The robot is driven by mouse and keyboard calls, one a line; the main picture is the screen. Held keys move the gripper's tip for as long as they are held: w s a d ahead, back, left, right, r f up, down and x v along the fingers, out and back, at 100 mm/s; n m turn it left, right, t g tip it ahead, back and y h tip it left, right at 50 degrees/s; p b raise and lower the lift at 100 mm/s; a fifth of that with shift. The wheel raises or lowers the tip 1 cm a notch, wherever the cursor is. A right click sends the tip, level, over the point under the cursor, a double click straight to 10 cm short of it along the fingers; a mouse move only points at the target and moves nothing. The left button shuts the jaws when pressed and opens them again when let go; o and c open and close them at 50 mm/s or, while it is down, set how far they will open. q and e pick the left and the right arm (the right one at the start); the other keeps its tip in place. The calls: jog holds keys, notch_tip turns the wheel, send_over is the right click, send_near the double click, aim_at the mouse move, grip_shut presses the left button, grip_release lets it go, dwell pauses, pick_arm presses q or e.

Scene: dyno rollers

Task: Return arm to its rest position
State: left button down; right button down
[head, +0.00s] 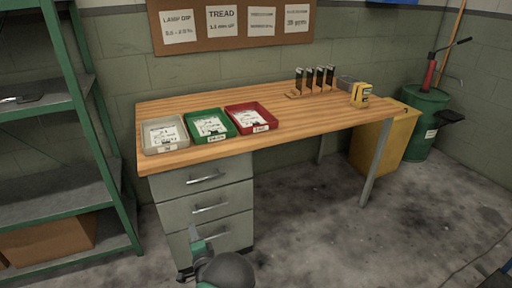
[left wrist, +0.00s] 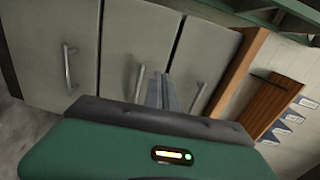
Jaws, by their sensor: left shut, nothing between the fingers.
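My left gripper (head: 194,232) shows low in the head view, in front of the grey drawer unit (head: 203,181) and below the level of the desk top. Its narrow fingers are together with nothing between them. In the left wrist view the closed fingers (left wrist: 163,90) point toward the drawer fronts, which appear tilted there. I cannot tell the exact gap between the fingers and the drawers. My right gripper is in neither view.
The wooden desk (head: 300,118) holds a grey tray (head: 146,147), a green tray (head: 231,130), a red tray (head: 268,110), a rack of dark cylinders (head: 312,82) and a yellow device (head: 361,95). A green shelf (head: 88,125) stands left. Floor right of the drawers is clear.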

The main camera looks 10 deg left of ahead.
pick_arm(q)
jog(key=s+d+r+n+g+h, duration=0.3)
jog(key=s+d+n+g+h, duration=0.45)
jog(key=s+d, duration=0.55)
jog(key=s+d+r+n+g+h, duration=0.1)
jog(key=s+n+g, duration=0.1)
jog(key=s, duration=0.7)
jog(key=s+d+r+n+g+h, duration=0.1)
jog(key=s+r+g, duration=0.1)
jog(key=s, duration=0.7)
notch_tip(320, 180, up, 33)
jog(key=p, duration=3.3)
jog(key=shift+w+a+r+p, duration=0.15)
jog(key=shift+w+a+p, duration=0.05)
jog(key=shift+w+p, duration=0.2)
